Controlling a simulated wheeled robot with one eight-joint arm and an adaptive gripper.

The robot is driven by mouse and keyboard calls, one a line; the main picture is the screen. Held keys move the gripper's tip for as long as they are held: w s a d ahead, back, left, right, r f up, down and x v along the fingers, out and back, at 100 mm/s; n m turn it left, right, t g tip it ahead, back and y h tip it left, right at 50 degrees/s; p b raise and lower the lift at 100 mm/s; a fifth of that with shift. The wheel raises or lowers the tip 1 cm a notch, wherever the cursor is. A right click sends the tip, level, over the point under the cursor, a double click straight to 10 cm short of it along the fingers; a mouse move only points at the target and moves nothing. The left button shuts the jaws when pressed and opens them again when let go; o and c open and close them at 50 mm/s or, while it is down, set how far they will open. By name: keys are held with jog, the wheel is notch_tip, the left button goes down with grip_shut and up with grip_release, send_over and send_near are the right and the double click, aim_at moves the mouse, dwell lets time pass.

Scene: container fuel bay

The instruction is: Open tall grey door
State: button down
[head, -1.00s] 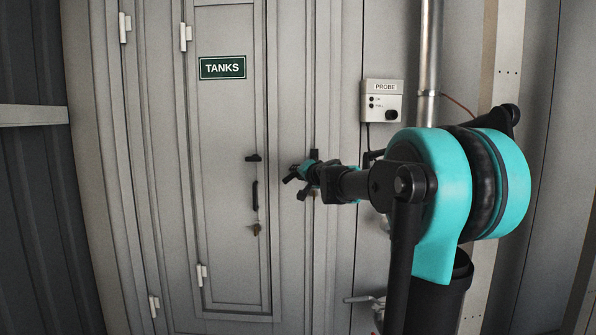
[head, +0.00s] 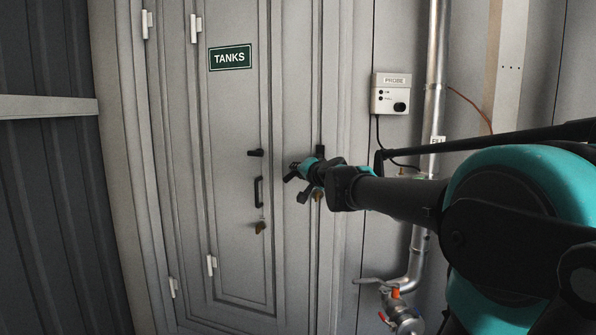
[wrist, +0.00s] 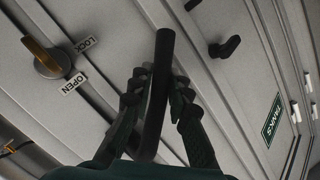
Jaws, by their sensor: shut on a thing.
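The tall grey door (head: 296,100) fills the middle of the head view, hinged on its left, with a narrower panel marked TANKS (head: 230,57) set in it. A black bar handle (wrist: 163,60) runs between the fingers of my gripper (wrist: 160,85) in the wrist view. My gripper is shut on this bar. In the head view my gripper (head: 302,178) covers most of the handle, and only its top shows (head: 320,150). A brass-coloured knob (wrist: 48,66) with LOCK and OPEN labels sits beside it. I see no clear gap at the door's edge.
A probe box (head: 391,93) and a metal pipe (head: 433,60) with a valve (head: 400,315) stand right of the door. A dark ribbed wall (head: 45,200) is at left.

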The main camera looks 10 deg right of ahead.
jog(key=c, duration=1.4)
grip_release()
jog(key=shift+c, duration=0.2)
jog(key=shift+d, duration=0.1)
jog(key=v, duration=1.2)
jog(key=shift+r, duration=0.1)
